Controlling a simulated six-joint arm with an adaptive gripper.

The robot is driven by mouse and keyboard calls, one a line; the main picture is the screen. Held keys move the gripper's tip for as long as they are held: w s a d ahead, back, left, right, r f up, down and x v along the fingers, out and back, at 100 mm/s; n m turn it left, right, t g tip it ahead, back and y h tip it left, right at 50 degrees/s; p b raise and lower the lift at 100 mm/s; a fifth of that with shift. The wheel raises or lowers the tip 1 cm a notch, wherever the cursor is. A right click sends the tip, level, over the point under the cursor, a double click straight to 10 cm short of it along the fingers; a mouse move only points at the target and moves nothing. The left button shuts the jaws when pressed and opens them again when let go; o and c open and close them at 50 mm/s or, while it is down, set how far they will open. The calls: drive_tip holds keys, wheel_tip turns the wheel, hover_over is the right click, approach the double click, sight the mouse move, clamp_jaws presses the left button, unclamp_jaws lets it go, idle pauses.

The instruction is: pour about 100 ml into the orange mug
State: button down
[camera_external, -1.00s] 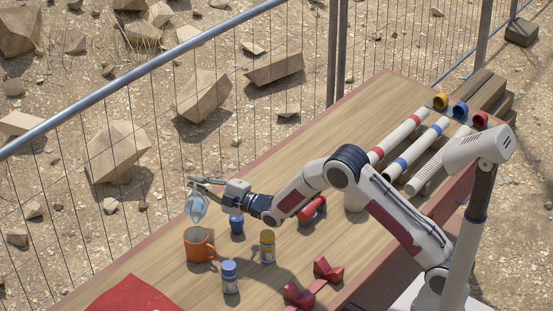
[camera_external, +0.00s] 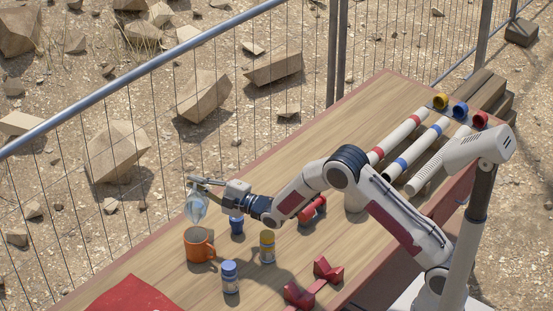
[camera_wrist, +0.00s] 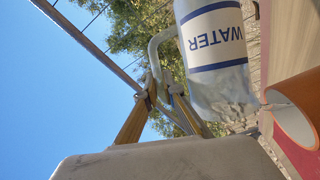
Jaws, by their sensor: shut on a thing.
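The orange mug (camera_external: 198,247) stands upright on the wooden table, toward the left. Its rim also shows at the right edge of the wrist view (camera_wrist: 297,108). A clear jug (camera_external: 195,208) with a handle is held above the mug, tipped over. In the wrist view, the jug (camera_wrist: 215,60) has a white and blue label that reads WATER upside down. My gripper (camera_external: 194,182) is shut on the jug's handle; its fingers (camera_wrist: 160,92) show there in the wrist view. I cannot make out a stream or the water level in the mug.
A blue cup (camera_external: 237,225), a yellow-labelled jar (camera_external: 267,247) and a blue-capped jar (camera_external: 230,278) stand close to the mug's right. A red cloth (camera_external: 130,296) lies at the front left. A wire fence with a rail (camera_external: 140,70) runs behind the table.

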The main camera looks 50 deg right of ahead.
drive_tip(key=shift+s+a+r+n, duration=0.25)
drive_tip(key=shift+s+a+n, duration=0.1)
drive_tip(key=shift+a, duration=0.1)
drive_tip(key=shift+s+a+r+n, duration=0.2)
drive_tip(key=shift+s+a+n, duration=0.15)
drive_tip(key=shift+a, duration=0.1)
idle(1.0)
drive_tip(key=shift+w+d+f+m, duration=0.3)
drive_tip(key=shift+w+d+m, duration=0.2)
drive_tip(key=shift+d, duration=0.1)
drive_tip(key=shift+w+d+f+m, duration=0.3)
drive_tip(key=shift+w+d+m, duration=0.15)
drive_tip(key=shift+d, duration=0.15)
drive_tip(key=shift+w+d+f+m+g, duration=0.35)
drive_tip(key=shift+f+m, duration=0.1)
drive_tip(key=shift+m, duration=0.1)
drive_tip(key=shift+w+d+f+m+g, duration=0.25)
drive_tip(key=shift+d+f+m, duration=0.05)
drive_tip(key=shift+f+m, duration=0.2)
drive_tip(key=shift+w+d+f+m+g, duration=0.15)
drive_tip(key=shift+d+f+m+g, duration=0.05)
drive_tip(key=shift+f+m, duration=0.2)
drive_tip(key=shift+w+d+f+m+g, duration=0.15)
drive_tip(key=shift+f+m+g, duration=0.05)
drive_tip(key=shift+f+m, duration=0.15)
drive_tip(key=shift+f, duration=0.1)
